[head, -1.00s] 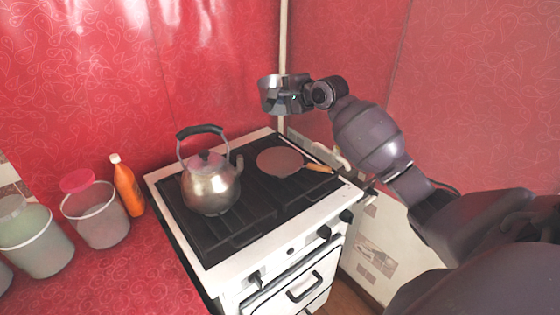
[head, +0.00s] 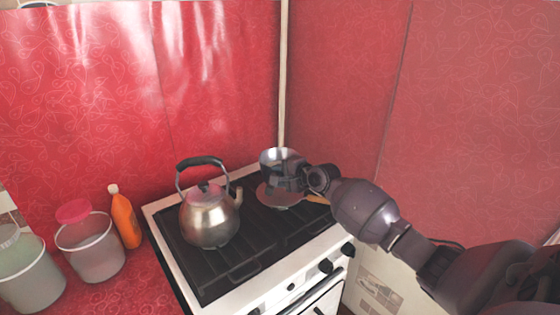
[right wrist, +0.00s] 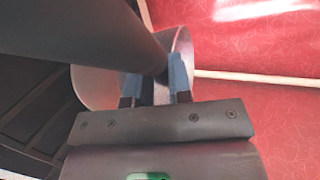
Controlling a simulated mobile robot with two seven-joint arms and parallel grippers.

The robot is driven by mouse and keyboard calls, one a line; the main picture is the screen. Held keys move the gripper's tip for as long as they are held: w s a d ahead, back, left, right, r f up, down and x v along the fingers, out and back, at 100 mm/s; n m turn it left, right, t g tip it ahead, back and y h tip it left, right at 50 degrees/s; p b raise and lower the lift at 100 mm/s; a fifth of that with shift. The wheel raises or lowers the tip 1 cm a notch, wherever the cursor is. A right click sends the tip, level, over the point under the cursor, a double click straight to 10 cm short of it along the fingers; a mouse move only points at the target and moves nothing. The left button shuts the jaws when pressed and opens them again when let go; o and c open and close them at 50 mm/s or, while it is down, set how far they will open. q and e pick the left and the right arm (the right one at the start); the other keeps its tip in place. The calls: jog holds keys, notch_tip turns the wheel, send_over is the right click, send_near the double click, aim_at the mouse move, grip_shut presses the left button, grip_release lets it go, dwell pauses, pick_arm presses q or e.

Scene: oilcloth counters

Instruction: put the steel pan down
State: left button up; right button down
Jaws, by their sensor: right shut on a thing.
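The steel pan (head: 274,155) is at the back right of the stove, in my right gripper (head: 288,178). My right gripper is shut on it, and the gripper's body hides much of the pan. In the right wrist view, the pan's curved steel wall (right wrist: 92,88) shows behind the blue-padded fingers (right wrist: 160,85). In the head view the pan appears just behind and above a flat brown skillet (head: 270,198). I cannot tell whether the pan touches the skillet or the stove. My left gripper is not in view.
A steel kettle (head: 208,220) stands on the left of the black stove top (head: 245,258). The skillet's wooden handle (head: 318,199) points right. An orange bottle (head: 125,217) and lidded buckets (head: 93,255) stand on the red counter at left. Red walls close off the back and right.

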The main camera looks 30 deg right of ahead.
notch_tip(320, 180, down, 5)
jog(key=shift+w+f+b, duration=0.1)
jog(key=shift+b, duration=0.45)
jog(key=c, duration=1)
grip_release()
jog(key=shift+f, duration=0.15)
jog(key=shift+s, duration=0.2)
jog(key=p+v, duration=0.2)
jog(key=v, duration=1)
jog(key=s+a+f+n+h, duration=0.1)
jog(key=s+a+f+n, duration=0.4)
jog(key=s, duration=0.3)
jog(key=s+a+f+n+g+h, duration=0.1)
jog(key=s+a+f+n, duration=0.5)
jog(key=s+f, duration=0.1)
jog(key=s+a+f+n+g+h, duration=0.1)
jog(key=s+a+f+n, duration=0.5)
jog(key=s, duration=0.4)
jog(key=shift+a+f+n, duration=0.1)
jog(key=shift+f+n, duration=0.2)
jog(key=shift+f, duration=0.25)
